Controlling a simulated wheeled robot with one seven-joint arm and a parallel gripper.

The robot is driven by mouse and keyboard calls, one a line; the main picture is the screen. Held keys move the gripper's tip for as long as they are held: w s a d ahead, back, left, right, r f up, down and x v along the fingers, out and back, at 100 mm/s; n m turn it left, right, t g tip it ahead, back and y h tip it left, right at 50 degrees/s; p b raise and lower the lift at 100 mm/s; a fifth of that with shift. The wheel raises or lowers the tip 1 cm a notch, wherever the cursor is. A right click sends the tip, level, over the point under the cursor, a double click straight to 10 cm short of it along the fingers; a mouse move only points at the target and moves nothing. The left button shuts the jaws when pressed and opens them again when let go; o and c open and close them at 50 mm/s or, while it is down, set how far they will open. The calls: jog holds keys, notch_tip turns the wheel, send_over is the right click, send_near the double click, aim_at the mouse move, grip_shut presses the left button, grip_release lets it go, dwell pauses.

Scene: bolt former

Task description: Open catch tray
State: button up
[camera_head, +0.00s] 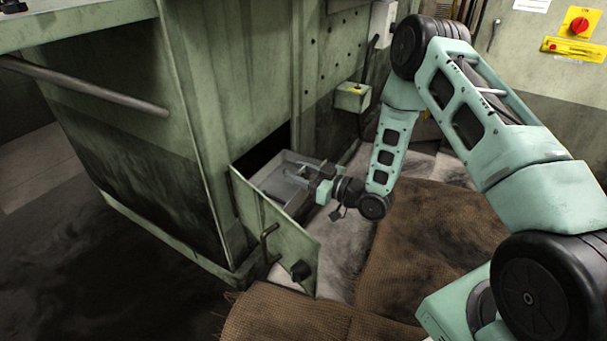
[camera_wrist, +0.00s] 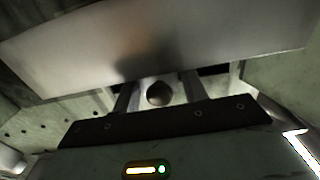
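The catch tray (camera_head: 296,160) is a grey metal box in front of a dark opening low in the green machine. It stands out of the opening, so part of its inside shows. My gripper (camera_head: 312,181) is at the tray's right side, beyond the panel and away from the handle. In the wrist view its fingers (camera_wrist: 158,88) are apart with a dark round shape between them. A grey metal plate (camera_wrist: 180,40) covers the fingertips; contact cannot be told.
The green machine (camera_head: 140,130) rises behind and left of the tray. Brown sacking (camera_head: 420,245) covers the floor at the right and front. Dark floor (camera_head: 90,280) at the left is clear.

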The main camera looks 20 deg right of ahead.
jog(key=p+v, duration=0.6)
jog(key=v, duration=1.1)
jog(key=shift+s+d, duration=0.15)
jog(key=shift+s, duration=0.05)
jog(key=w+a+r+n+g+h+p, duration=0.2)
jog(key=w+a+r+g+h, duration=0.4)
jog(key=a+r, duration=0.6)
jog(key=s+a+r+g+h+p, duration=0.1)
jog(key=s+a+r+g, duration=0.3)
jog(key=s, duration=0.5)
jog(key=s+a+r+m+g+h+p, duration=0.1)
jog(key=s+a+r+g+h, duration=0.15)
jog(key=s+r, duration=0.5)
jog(key=s+a+r+g+p, duration=0.1)
jog(key=s+a+r+g, duration=0.15)
jog(key=s, duration=0.75)
notch_tip(320, 180, up, 39)
jog(key=p, duration=3.7)
jog(key=shift+s+a+m, duration=0.25)
jog(key=shift+a+m, duration=0.05)
jog(key=shift+a, duration=0.15)
